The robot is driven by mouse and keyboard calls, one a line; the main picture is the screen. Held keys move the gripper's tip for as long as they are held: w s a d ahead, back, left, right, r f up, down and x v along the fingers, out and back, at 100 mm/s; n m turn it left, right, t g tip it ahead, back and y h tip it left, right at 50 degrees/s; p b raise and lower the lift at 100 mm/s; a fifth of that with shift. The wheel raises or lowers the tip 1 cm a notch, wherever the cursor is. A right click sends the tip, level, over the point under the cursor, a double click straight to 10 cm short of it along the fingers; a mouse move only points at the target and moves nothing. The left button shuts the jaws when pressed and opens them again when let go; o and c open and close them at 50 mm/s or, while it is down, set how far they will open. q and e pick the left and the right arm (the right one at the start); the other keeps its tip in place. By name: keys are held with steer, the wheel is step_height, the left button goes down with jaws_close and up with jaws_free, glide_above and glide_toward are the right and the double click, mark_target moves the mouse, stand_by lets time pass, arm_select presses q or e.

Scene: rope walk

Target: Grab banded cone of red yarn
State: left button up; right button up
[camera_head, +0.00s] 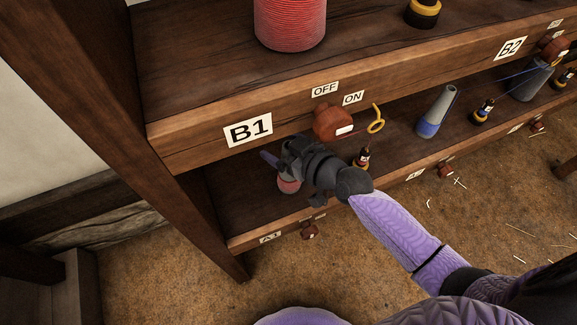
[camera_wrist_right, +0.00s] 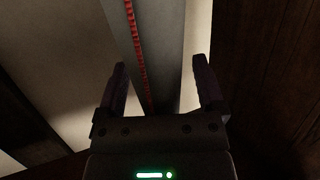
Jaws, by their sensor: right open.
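A red-banded, rounded thing (camera_head: 289,185), which looks like the cone of red yarn, stands on the lower shelf at the left end. My right gripper (camera_head: 280,168) covers most of it, so its shape and upper part are hidden. In the right wrist view, the open fingers of my right gripper (camera_wrist_right: 160,85) stand apart. Behind and between them runs a grey upright surface with a narrow red ribbed strip (camera_wrist_right: 138,50). I cannot tell whether the fingers touch anything. My left gripper is not in view.
A large red spool (camera_head: 290,22) stands on the upper shelf (camera_head: 200,80), above my arm. A brown knob (camera_head: 333,122) and yellow hook (camera_head: 376,120) stick out from its front edge. A small dark bottle (camera_head: 362,157) is close to my wrist. A grey-blue cone (camera_head: 437,112) stands farther right.

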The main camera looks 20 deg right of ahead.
steer(key=shift+c, duration=0.5)
steer(key=c, duration=0.7)
jaws_close()
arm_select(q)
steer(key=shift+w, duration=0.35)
